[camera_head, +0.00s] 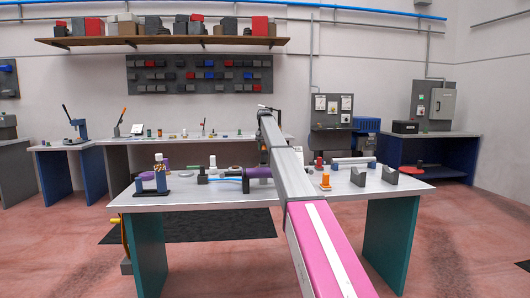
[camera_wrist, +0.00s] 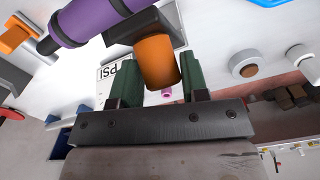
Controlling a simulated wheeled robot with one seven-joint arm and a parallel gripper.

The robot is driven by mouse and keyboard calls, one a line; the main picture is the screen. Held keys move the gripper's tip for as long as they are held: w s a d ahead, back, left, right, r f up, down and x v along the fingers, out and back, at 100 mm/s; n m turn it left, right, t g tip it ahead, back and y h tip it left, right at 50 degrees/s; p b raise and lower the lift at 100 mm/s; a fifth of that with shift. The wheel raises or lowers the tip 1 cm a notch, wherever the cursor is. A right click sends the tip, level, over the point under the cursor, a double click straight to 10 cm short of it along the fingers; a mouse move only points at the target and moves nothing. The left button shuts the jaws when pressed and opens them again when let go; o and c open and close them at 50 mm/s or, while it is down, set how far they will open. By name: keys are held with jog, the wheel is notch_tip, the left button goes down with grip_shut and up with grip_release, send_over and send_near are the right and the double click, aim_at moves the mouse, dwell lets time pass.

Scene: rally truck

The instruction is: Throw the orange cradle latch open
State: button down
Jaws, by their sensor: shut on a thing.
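My gripper (camera_wrist: 158,66) shows in the wrist view, its two dark green fingers on either side of an orange cylindrical latch (camera_wrist: 157,60). It is shut on this latch, which stands against a dark grey cradle block (camera_wrist: 146,32). A purple cylinder (camera_wrist: 98,18) lies by the block in the wrist view. In the head view the purple cylinder (camera_head: 258,172) lies on the workbench, left of my pink and grey arm. My arm hides the latch and the fingertips there.
The orange piece also shows at the wrist view's left (camera_wrist: 15,36).

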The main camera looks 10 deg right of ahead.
jog(key=shift+w+a, duration=0.15)
jog(key=shift+w, duration=0.55)
jog(key=shift+w+a, duration=0.1)
jog(key=shift+w, duration=0.55)
jog(key=shift+s+a+f, duration=0.1)
jog(key=shift+s+a, duration=0.05)
jog(key=c, duration=0.8)
grip_release()
jog(key=shift+a, duration=0.15)
jog(key=shift+o, duration=0.2)
jog(key=shift+d, duration=0.25)
jog(key=w+r, duration=0.6)
jog(key=w, duration=0.5)
jog(key=shift+r, duration=0.2)
jog(key=shift+r, duration=0.1)
